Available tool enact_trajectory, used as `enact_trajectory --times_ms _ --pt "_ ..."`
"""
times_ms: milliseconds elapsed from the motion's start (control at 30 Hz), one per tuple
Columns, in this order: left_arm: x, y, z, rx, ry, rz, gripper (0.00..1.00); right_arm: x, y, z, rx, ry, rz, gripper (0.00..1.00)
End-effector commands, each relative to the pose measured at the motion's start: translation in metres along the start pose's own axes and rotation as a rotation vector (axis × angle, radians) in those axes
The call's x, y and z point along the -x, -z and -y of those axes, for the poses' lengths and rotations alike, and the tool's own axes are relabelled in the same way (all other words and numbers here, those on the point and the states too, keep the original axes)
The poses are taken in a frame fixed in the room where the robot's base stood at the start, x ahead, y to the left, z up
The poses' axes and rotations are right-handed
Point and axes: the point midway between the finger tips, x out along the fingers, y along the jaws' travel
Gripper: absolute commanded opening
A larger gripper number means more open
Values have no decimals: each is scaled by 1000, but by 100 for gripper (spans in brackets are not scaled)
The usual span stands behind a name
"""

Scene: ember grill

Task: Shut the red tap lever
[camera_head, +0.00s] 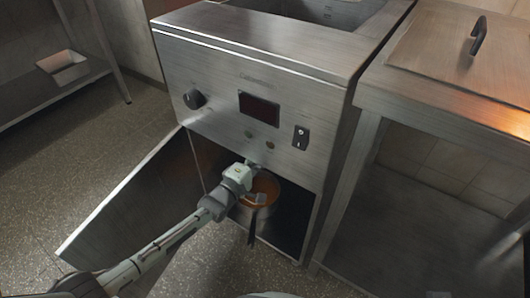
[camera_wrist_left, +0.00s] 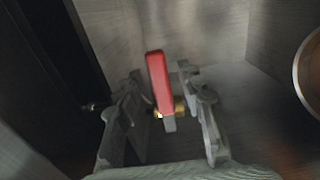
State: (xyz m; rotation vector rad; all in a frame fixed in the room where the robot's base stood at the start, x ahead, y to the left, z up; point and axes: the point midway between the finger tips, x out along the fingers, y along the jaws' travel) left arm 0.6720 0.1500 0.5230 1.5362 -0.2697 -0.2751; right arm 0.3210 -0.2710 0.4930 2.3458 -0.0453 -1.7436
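The red tap lever (camera_wrist_left: 159,84) shows in the left wrist view, with a brass fitting (camera_wrist_left: 179,105) at its lower end. My left gripper (camera_wrist_left: 160,88) is open, with one finger on each side of the lever. Gaps show between the lever and both fingers. In the head view my left gripper (camera_head: 252,172) reaches into the open lower compartment of the steel fryer (camera_head: 225,75). The lever is hidden there. My right gripper is not in view.
A metal pot (camera_head: 270,212) with orange-brown contents stands in the compartment, close beside my gripper; its rim (camera_wrist_left: 302,75) shows at the right of the wrist view. The open cabinet door (camera_head: 125,205) stands left of my arm. A steel table (camera_head: 440,90) is on the right.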

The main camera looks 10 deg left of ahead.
Motion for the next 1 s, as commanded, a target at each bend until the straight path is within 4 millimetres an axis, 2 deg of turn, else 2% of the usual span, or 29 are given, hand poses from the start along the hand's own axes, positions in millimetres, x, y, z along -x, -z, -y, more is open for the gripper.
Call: enact_trajectory --times_ms 200,333,700,833,1000 --pt "0 0 0 -2 0 0 38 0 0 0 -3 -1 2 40" --pt "11 0 1 -2 2 0 38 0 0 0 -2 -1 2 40" --pt "86 0 1 -2 3 0 38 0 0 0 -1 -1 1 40" --pt "106 0 1 -1 2 1 38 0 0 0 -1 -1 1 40" --pt "119 0 0 -1 1 0 38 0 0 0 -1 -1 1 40"
